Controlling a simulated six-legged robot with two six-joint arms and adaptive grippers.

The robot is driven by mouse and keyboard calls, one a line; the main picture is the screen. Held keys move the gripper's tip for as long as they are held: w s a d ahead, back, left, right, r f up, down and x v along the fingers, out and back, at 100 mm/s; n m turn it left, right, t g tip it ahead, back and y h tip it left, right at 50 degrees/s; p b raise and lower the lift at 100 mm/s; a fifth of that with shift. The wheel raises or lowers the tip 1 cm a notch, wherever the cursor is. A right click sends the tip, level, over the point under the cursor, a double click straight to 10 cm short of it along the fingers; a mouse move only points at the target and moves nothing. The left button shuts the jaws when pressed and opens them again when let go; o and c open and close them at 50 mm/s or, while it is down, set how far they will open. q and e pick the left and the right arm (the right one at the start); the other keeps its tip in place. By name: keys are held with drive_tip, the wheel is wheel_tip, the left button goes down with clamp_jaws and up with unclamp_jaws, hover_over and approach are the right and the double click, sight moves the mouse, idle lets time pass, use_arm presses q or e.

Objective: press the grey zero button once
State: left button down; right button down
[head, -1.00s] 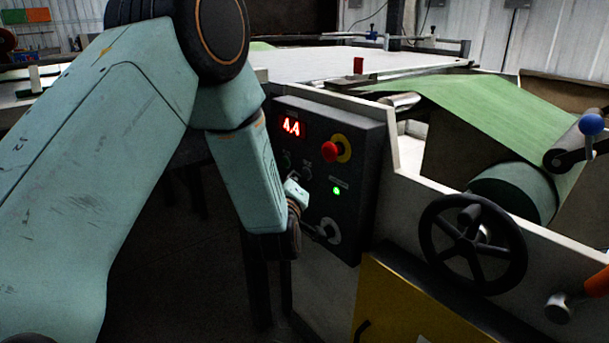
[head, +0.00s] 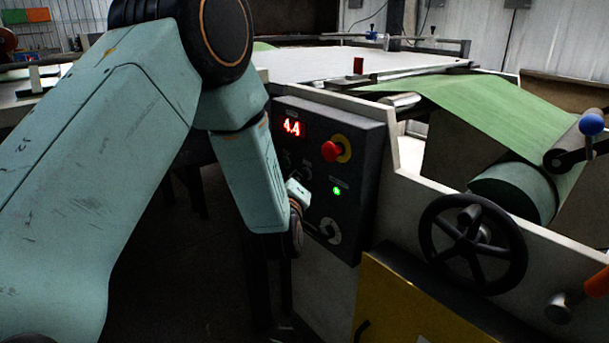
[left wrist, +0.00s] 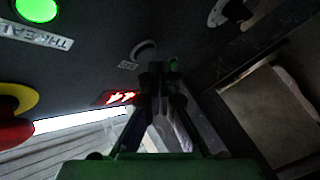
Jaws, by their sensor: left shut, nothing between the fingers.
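A dark control box (head: 345,240) has a red display (head: 292,127) reading 4.4. Small round buttons (head: 306,169) sit below the display, partly behind my left wrist. In the left wrist view a round grey button (left wrist: 143,48) with a small label shows just beyond the fingertips; I cannot read the label. My left gripper (left wrist: 158,72) is shut and empty, its tips in front of the panel close to that button. I cannot tell whether they touch it. In the head view its fingers are hidden behind my wrist.
A red stop button (head: 331,151) on a yellow collar, a green lamp (head: 337,191) and a rotary switch (head: 329,231) are on the same panel. A black handwheel (head: 473,245) and a green web (head: 500,115) are to the right.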

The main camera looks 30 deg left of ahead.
use_arm(q)
drive_tip(key=shift+w+d, duration=0.1)
drive_tip(key=shift+w, duration=0.1)
drive_tip(key=shift+w+d, duration=0.15)
drive_tip(key=shift+w, duration=0.25)
idle(0.8)
drive_tip(key=shift+s, duration=0.15)
drive_tip(key=shift+s+a, duration=0.35)
drive_tip(key=shift+s, duration=0.3)
drive_tip(key=s, duration=0.1)
drive_tip(key=s+a+p, duration=0.1)
drive_tip(key=s, duration=0.1)
drive_tip(key=s+a+p, duration=0.1)
drive_tip(key=shift+s, duration=0.3)
idle(0.9)
